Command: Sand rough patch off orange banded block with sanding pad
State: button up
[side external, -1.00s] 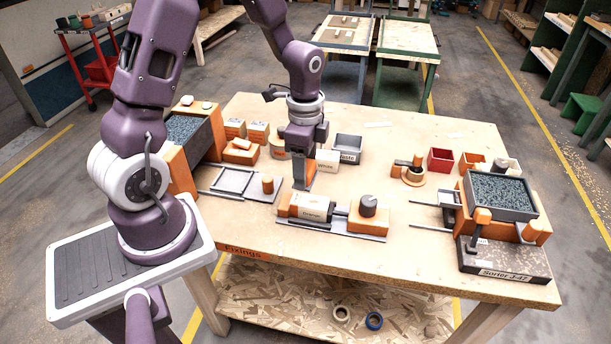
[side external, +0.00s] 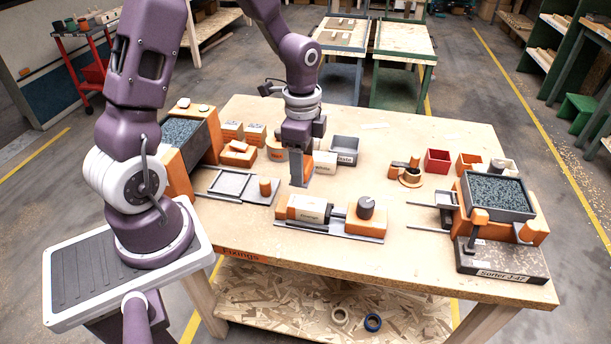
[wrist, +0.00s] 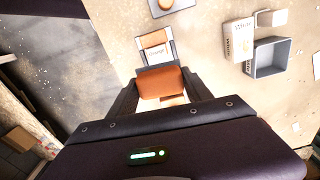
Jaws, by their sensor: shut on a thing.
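My gripper (side external: 301,156) is shut on an orange block-shaped piece, which I take for the sanding pad (wrist: 160,81); it sits between the dark fingers in the wrist view. My gripper is upright over the middle of the table, behind the clamp fixture (side external: 345,232). A cream block with a label and orange at its end, the banded block (side external: 306,209), lies in that fixture, apart from my gripper. No rough patch can be made out.
A cream box (side external: 325,163) and grey tray (side external: 346,145) stand just behind and right of my gripper. A flat grey frame (side external: 232,184) and orange peg (side external: 265,187) lie left. A sorter (side external: 500,270) fills the right end.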

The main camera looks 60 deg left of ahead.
send_over(304, 202)
jog(key=shift+s+a+f, duration=0.1)
jog(key=shift+f, duration=4)
jog(key=shift+w+d+r, duration=0.3)
jog(key=shift+w+r, duration=0.05)
jog(key=shift+r, duration=0.05)
jog(key=shift+c, duration=0.7)
jog(key=shift+w+d+f, duration=0.25)
jog(key=shift+w+d, duration=0.8)
jog(key=shift+s+a, duration=1.4)
jog(key=shift+a, duration=0.05)
jog(key=shift+r, duration=4)
